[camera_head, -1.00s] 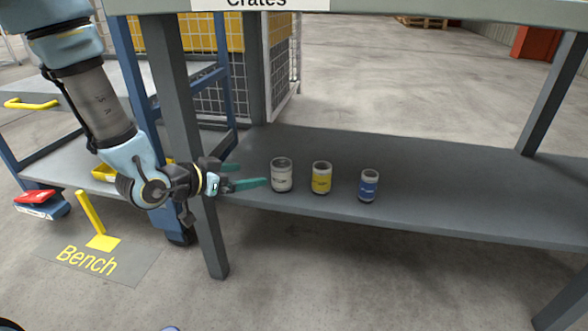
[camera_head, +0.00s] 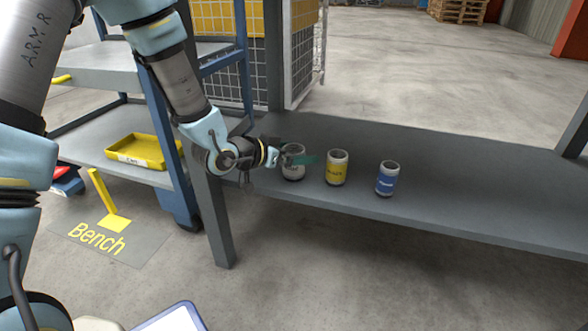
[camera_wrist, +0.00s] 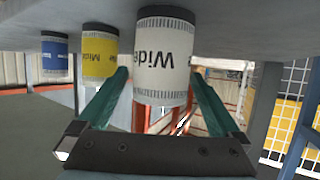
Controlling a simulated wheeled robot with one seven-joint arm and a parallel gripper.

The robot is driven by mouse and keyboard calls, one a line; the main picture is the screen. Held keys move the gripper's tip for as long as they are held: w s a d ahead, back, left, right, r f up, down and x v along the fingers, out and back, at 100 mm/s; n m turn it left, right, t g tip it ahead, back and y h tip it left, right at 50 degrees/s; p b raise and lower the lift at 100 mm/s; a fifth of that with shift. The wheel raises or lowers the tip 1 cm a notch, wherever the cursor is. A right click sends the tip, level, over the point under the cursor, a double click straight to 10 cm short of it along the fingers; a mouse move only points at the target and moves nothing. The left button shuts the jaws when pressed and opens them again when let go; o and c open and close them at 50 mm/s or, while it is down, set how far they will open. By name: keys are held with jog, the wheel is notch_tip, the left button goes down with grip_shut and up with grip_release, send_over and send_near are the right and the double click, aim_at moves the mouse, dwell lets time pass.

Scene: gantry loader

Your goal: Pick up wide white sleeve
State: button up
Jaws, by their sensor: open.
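The wide white sleeve (camera_head: 292,171) stands upright on the grey lower shelf at the left of a row of three, partly hidden behind my gripper in the head view. My gripper (camera_head: 303,158) is at the sleeve, its green fingers open. In the wrist view the white sleeve (camera_wrist: 163,62), labelled "Wide" and seen upside down, stands between the two green fingers of my gripper (camera_wrist: 160,95).
A yellow sleeve (camera_head: 336,168) and a blue sleeve (camera_head: 387,179) stand to the right on the same shelf (camera_head: 470,195). A grey table leg (camera_head: 215,220) rises left of them. A yellow tray (camera_head: 135,150) lies on the blue-framed bench. The shelf's right part is clear.

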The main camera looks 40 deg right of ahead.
jog(key=shift+x, duration=1.05)
grip_shut()
